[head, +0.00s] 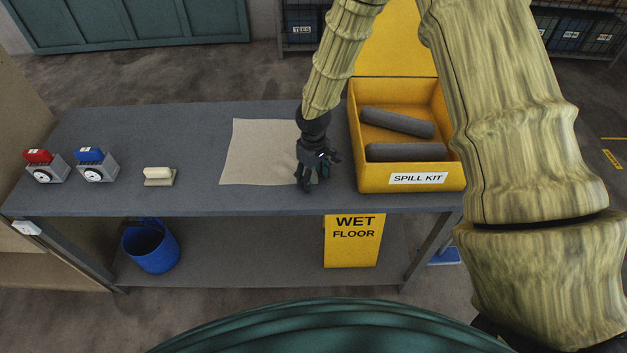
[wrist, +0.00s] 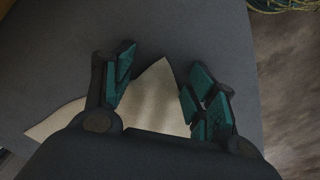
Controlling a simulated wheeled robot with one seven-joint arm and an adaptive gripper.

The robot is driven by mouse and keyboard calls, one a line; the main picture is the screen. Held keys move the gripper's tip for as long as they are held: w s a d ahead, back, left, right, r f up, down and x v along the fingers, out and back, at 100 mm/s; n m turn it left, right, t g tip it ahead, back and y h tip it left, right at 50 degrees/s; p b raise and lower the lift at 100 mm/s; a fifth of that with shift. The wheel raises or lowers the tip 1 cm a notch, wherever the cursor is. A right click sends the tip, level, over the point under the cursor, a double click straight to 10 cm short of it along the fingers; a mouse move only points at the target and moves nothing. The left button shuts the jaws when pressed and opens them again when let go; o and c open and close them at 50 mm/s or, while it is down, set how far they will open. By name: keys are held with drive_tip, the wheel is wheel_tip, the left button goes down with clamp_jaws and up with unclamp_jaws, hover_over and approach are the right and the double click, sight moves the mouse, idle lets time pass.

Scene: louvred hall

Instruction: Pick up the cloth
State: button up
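The cloth (head: 262,152) is a flat beige square on the grey workbench, left of the yellow spill kit box. My gripper (head: 312,178) is over its right edge, near the front right corner, and hides part of that edge. In the wrist view, my gripper (wrist: 160,68) is open, with its teal-padded fingers spread. A pointed corner of the cloth (wrist: 153,97) shows between the fingers, with a gap to the left finger. Whether the fingertips touch the benchtop cannot be told.
The spill kit box (head: 410,179) with grey rolls stands close right of my gripper. A red-topped device (head: 43,166), a blue-topped device (head: 96,165) and a cream brush-like block (head: 158,176) stand left on the workbench (head: 200,199). A blue bucket (head: 151,250) and wet-floor sign (head: 352,243) are below.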

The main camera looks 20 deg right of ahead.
drive_tip(key=shift+s+f, duration=0.15)
drive_tip(key=shift+s, duration=0.05)
drive_tip(key=c, duration=0.7)
drive_tip(key=shift+d, duration=0.1)
drive_tip(key=shift+c, duration=1)
drive_tip(key=shift+s+f, duration=0.1)
clamp_jaws()
wheel_tip(320, 180, up, 12)
drive_tip(key=p, duration=0.8)
drive_tip(key=shift+w, duration=0.2)
drive_tip(key=shift+w, duration=0.1)
